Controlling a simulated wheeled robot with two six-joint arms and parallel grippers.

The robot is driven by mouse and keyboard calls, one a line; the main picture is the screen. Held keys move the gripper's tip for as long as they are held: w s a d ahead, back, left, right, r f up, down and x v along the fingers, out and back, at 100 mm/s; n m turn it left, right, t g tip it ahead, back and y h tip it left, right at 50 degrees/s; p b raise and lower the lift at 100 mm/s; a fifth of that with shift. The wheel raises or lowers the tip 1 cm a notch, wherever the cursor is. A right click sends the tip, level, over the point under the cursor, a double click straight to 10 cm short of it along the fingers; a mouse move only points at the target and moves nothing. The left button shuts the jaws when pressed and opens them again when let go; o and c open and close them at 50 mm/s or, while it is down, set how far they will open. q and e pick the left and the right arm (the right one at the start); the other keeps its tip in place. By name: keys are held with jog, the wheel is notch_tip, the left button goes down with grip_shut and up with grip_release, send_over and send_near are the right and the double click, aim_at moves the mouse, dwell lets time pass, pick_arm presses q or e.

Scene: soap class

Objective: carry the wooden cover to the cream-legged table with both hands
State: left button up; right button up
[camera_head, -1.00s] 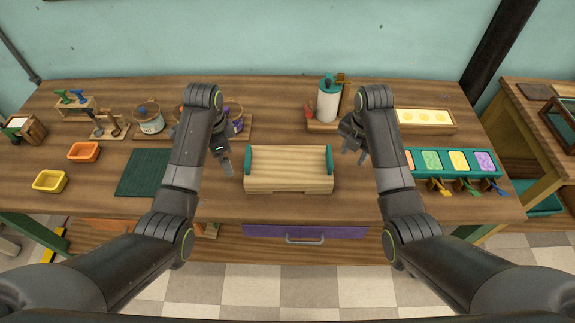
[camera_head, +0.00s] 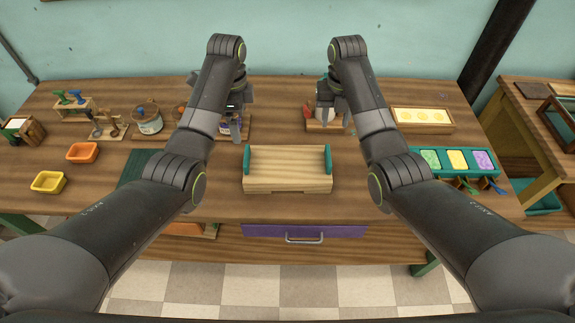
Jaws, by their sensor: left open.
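The wooden cover (camera_head: 288,184), a pale slatted wooden piece with green end pieces, sits on the near middle of the brown workbench. My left gripper (camera_head: 238,122) is open and empty, raised beyond the cover's left end. My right gripper (camera_head: 334,117) looks open and empty, beyond the cover's right end and in front of a white roll. Neither gripper touches the cover. A side table with yellowish legs (camera_head: 530,185) stands at the right edge, only partly in view; I take it for the cream-legged table.
The workbench (camera_head: 100,195) holds orange (camera_head: 82,152) and yellow (camera_head: 48,182) trays, jars and a dark green mat at left. At right are a box with yellow rounds (camera_head: 423,120) and a green colour tray (camera_head: 457,176). Bare wood surrounds the cover.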

aim_at(245, 155)
pick_arm(q)
notch_tip(245, 155, down, 16)
pick_arm(e)
notch_tip(245, 155, down, 16)
pick_arm(q)
jog(key=c, duration=0.7)
pick_arm(e)
jog(key=c, duration=0.7)
pick_arm(q)
jog(key=c, duration=0.5)
pick_arm(e)
grip_shut()
pick_arm(q)
jog(key=shift+c, duration=0.2)
